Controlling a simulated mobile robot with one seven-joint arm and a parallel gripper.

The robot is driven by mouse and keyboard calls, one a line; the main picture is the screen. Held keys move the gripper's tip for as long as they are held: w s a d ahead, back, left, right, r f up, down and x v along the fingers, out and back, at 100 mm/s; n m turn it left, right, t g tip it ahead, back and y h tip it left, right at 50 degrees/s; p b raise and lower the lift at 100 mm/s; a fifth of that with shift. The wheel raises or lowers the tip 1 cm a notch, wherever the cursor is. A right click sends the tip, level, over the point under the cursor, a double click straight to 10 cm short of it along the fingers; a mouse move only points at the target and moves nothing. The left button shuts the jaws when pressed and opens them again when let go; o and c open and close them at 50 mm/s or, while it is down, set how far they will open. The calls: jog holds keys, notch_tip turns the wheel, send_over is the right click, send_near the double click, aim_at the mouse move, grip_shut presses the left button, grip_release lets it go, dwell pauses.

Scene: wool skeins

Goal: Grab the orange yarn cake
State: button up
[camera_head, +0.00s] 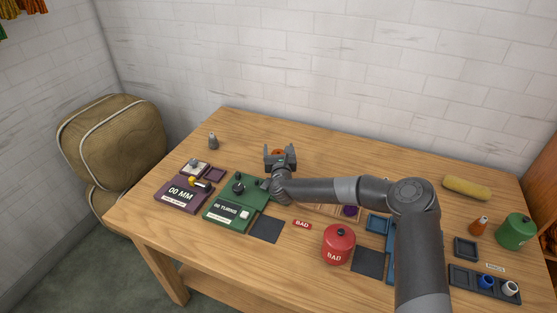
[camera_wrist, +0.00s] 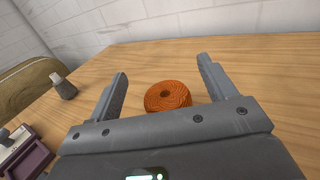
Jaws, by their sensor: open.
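The orange yarn cake (camera_wrist: 167,96) is a short round roll with a hole in its top. It rests on the wooden table (camera_wrist: 255,60) in the wrist view, between and a little beyond my open fingers. My gripper (camera_wrist: 160,85) is open and empty, with one finger to each side of the yarn cake. I see no contact between fingers and yarn.
A small grey bottle (camera_head: 213,141) stands at the back left. A green panel (camera_head: 237,203) and a purple panel (camera_head: 183,194) lie in front. A red "BAD" canister (camera_head: 338,244) stands front centre. A yellow skein (camera_head: 466,188) and a green canister (camera_head: 516,232) are at right. The table behind my gripper is clear.

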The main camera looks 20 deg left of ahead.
aim_at(278, 150)
notch_tip(278, 150, down, 2)
jog(key=shift+f, duration=0.25)
jog(key=shift+x, duration=0.95)
jog(key=shift+w+a+f, duration=0.1)
jog(key=shift+w+a, duration=0.2)
jog(key=shift+w, duration=0.2)
jog(key=c, duration=1.1)
